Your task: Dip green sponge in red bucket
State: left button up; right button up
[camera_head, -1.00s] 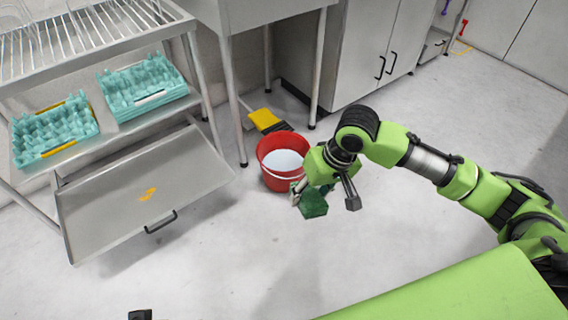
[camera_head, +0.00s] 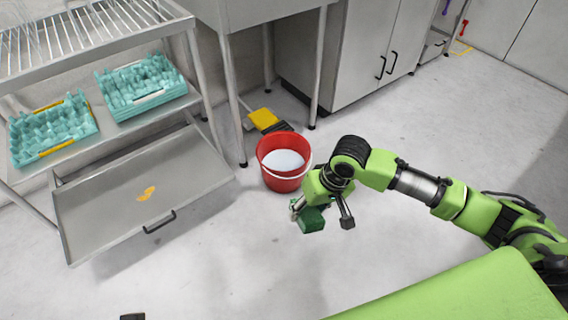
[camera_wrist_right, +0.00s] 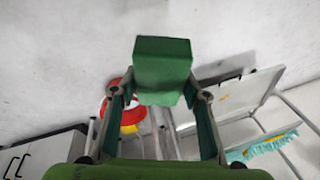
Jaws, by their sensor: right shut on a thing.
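The green sponge (camera_head: 311,219) is held by my right gripper (camera_head: 322,217), just in front and to the right of the bucket in the head view. In the right wrist view the sponge (camera_wrist_right: 162,62) sits between the two fingers of my right gripper (camera_wrist_right: 162,98). The sponge is outside the bucket. Part of the bucket (camera_wrist_right: 116,108) shows behind the left finger in the right wrist view. My left gripper cannot be made out.
A metal rack with turquoise egg trays (camera_head: 52,132) (camera_head: 143,86) stands at the left. A lowered metal panel (camera_head: 115,195) with a yellow stain is below it. A yellow dustpan-like item (camera_head: 264,119) lies behind the bucket. Grey cabinets (camera_head: 368,50) stand behind. The floor at right is open.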

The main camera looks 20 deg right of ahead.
aim_at(307, 217)
jog(key=shift+f+b, duration=0.4)
jog(key=shift+f, duration=1.4)
pick_arm(q)
jog(key=shift+w+d+r+t+h+b, duration=0.8)
jog(key=shift+w+d+r+t, duration=1.1)
jog(key=shift+w, duration=2.2)
jog(key=shift+w+d+r+t+h+b, duration=0.5)
jog(key=shift+w+d+r+t+b, duration=0.5)
jog(key=shift+w+r+t, duration=2.45)
jog(key=w+d+r+t+h+b, duration=0.1)
jog(key=r+t, duration=0.1)
jog(key=r, duration=0.4)
jog(key=w+d+r+t+h+b, duration=0.1)
jog(key=w+r+t, duration=0.1)
jog(key=r, duration=0.4)
jog(key=shift+w+m+t+b, duration=0.3)
jog(key=shift+m+t+b, duration=0.1)
jog(key=shift+t, duration=0.45)
pick_arm(e)
notch_tip(307, 217, down, 19)
pick_arm(q)
jog(key=shift+d, duration=0.1)
pick_arm(e)
jog(key=shift+r, duration=0.1)
